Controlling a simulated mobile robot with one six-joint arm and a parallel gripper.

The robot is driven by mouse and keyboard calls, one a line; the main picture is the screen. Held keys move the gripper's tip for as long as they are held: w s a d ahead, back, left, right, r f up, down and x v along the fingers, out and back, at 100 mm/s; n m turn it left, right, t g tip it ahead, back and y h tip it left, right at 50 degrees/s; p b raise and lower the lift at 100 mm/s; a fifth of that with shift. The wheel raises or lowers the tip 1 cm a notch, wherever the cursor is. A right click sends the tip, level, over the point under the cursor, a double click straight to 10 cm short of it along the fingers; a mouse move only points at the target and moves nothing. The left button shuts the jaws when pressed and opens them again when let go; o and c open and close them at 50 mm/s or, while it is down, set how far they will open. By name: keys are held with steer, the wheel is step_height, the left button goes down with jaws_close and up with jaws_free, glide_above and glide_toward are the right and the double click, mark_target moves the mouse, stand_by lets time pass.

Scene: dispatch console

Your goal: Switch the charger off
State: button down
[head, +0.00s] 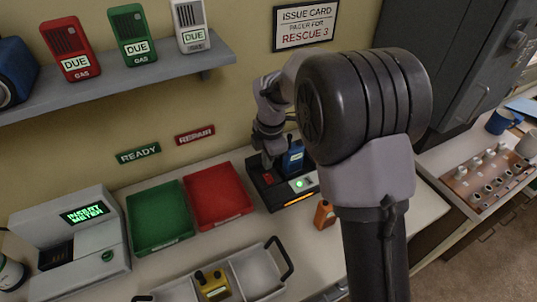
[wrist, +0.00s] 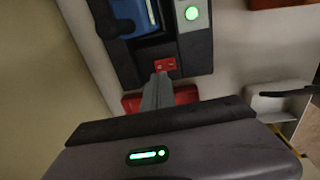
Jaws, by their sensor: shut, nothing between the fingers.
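The charger (head: 272,197) is a black unit on the counter, right of the red tray, with a blue device (head: 293,158) standing in it. Its round light (head: 299,184) glows green, and an orange strip is lit along its front edge. In the wrist view the green light (wrist: 192,13) is also lit. A red rocker switch (wrist: 165,64) sits on the charger's near end; it also shows in the head view (head: 268,178). My gripper (wrist: 160,77) is shut and empty, its fingertips right at the switch. I cannot tell whether they touch it.
A red tray (head: 247,205) and a green tray (head: 133,237) lie left of the charger. An orange device (head: 324,214) stands close in front of it. A grey carrier (head: 287,267) with a yellow device is at the front. A shelf (head: 110,82) with gas detectors hangs above.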

mark_target(266, 175)
steer(key=shift+w+a+f+b, duration=0.1)
steer(key=shift+f+b, duration=0.15)
steer(key=shift+f, duration=0.5)
steer(key=shift+w+d+f+b, duration=0.1)
steer(key=shift+f+b, duration=0.1)
steer(key=shift+f, duration=0.6)
steer(key=shift+w+a+f+b, duration=0.1)
steer(key=shift+f+b, duration=0.15)
steer(key=shift+f, duration=0.5)
